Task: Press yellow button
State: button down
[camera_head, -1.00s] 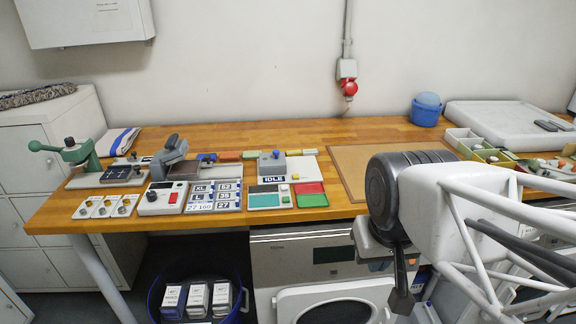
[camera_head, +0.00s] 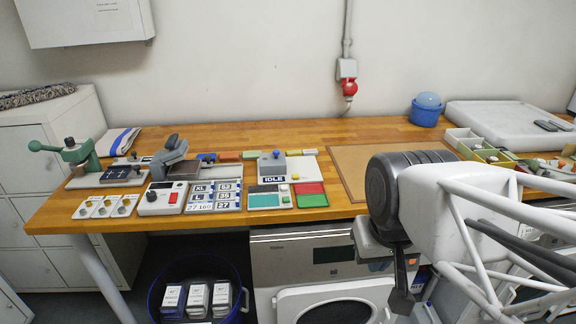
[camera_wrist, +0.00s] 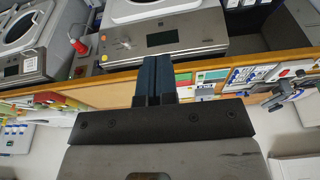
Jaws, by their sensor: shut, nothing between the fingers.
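A small yellow button-like spot (camera_head: 295,177) shows beside the IDLE sign, at the front right of a grey box (camera_head: 272,166) with a blue knob; it is too small to be certain of its shape. My gripper (camera_head: 402,298) points down in front of the bench, well to the right of the box and lower than the bench top. In the wrist view its two dark fingers (camera_wrist: 153,82) are together with nothing between them. I cannot make out the yellow button in the wrist view.
A washing machine (camera_head: 318,254) stands under the bench near my gripper.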

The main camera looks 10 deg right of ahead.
jog(key=m+t+y, duration=0.2)
jog(key=t+y, duration=0.3)
jog(key=y, duration=0.1)
send_over(297, 175)
notch_tip(297, 175, down, 8)
jog(key=shift+f, duration=0.2)
jog(key=shift+f, duration=0.2)
jog(key=shift+f, duration=4.25)
